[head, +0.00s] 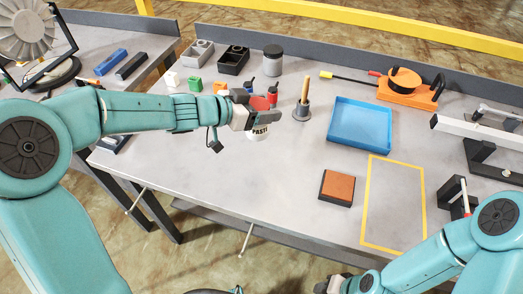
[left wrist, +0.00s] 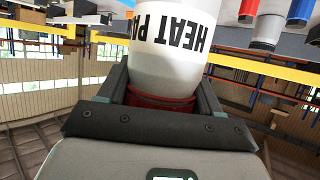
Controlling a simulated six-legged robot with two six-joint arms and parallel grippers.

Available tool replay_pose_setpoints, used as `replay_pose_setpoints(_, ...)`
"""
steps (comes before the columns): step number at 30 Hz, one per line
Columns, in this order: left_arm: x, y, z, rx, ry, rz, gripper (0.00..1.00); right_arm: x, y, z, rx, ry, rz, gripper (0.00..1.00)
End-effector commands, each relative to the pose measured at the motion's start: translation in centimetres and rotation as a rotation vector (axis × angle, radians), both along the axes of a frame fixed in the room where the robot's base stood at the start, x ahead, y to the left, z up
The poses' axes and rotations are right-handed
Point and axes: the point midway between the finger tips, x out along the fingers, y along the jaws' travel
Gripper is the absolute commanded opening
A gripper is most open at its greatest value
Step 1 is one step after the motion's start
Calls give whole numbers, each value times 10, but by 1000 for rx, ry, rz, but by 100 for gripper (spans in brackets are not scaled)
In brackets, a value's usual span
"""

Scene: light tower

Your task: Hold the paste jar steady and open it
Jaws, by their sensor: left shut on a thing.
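The paste jar (head: 258,133) is white with dark lettering and a red lid (head: 260,103). It is upright near the middle of the bench. My left gripper (head: 262,117) is shut on it at the lid, coming in from the left. In the left wrist view the jar (left wrist: 178,70) appears inverted, its "HEAT PA" label showing and its red lid (left wrist: 160,102) between the fingers. I cannot tell whether its base touches the bench. My right gripper (head: 332,285) is low at the bottom edge, away from the jar; its fingers are not clear.
A wooden-handled tool in a grey holder (head: 302,112) stands just right of the jar. A blue tray (head: 360,125), a brown-topped block (head: 336,188) and a yellow outline (head: 394,203) lie further right. Coloured blocks (head: 195,84) and grey bins (head: 198,54) are behind left. The front bench is clear.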

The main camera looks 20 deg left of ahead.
Motion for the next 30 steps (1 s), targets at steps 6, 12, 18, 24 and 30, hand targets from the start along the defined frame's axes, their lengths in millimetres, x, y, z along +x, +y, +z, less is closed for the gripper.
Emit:
replay_pose_setpoints(6,0,0,-62,-3,1,1,0,0,0,-31,0,0,0,43)
replay_pose_setpoints(12,1,0,-80,-1,-2,1,0,0,0,-36,0,0,0,43)
replay_pose_setpoints(18,0,0,-112,-2,0,1,0,0,0,-48,0,0,0,43)
replay_pose_setpoints(24,0,0,-122,-1,-3,2,0,0,0,-49,0,0,0,43)
replay_pose_setpoints(30,0,0,-122,-1,-3,1,0,0,0,-49,0,0,0,43)
